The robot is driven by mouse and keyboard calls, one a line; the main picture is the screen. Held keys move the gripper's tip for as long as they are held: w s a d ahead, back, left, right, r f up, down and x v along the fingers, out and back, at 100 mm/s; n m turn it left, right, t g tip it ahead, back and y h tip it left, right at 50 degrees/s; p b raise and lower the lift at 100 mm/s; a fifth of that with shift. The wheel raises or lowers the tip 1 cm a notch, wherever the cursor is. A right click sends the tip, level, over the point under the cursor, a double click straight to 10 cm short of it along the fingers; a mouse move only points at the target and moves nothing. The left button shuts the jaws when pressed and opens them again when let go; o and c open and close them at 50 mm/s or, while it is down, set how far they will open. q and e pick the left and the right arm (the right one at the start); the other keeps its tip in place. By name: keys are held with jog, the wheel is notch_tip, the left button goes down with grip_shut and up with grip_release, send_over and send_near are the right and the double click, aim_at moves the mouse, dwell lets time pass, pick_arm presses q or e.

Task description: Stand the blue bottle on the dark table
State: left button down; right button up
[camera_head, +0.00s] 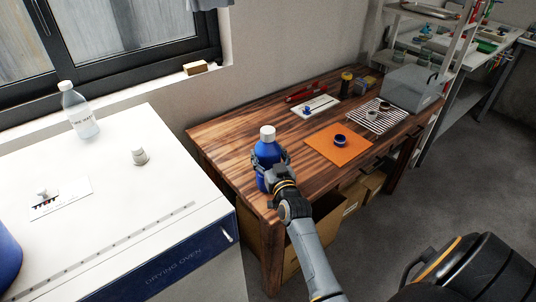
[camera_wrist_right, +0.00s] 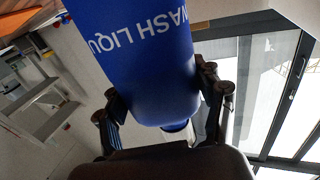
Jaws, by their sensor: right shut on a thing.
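The blue bottle (camera_head: 267,153) with a white cap is upright at the left end of the dark wooden table (camera_head: 222,131). My right gripper (camera_head: 271,167) is shut around it from the front. In the right wrist view the bottle (camera_wrist_right: 150,60) fills the space between the two fingers (camera_wrist_right: 165,112), with white lettering on its side. My left gripper is not in view.
An orange mat (camera_head: 339,152) with a small dark ring-shaped item, a striped rack (camera_head: 376,118), a white board (camera_head: 315,108) and a grey box (camera_head: 411,88) occupy the table's middle and far end. The white drying oven (camera_head: 120,215) stands left, with a clear bottle (camera_head: 79,112) on top.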

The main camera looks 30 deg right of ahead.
jog(key=shift+r, duration=0.15)
jog(key=o, duration=1.8)
jog(key=shift+f, duration=0.25)
jog(key=shift+c, duration=0.2)
jog(key=shift+r, duration=0.15)
jog(key=shift+s+a, duration=0.15)
jog(key=shift+s, duration=0.2)
jog(key=v, duration=1.1)
jog(key=shift+s+b, duration=0.15)
jog(key=shift+b, duration=0.2)
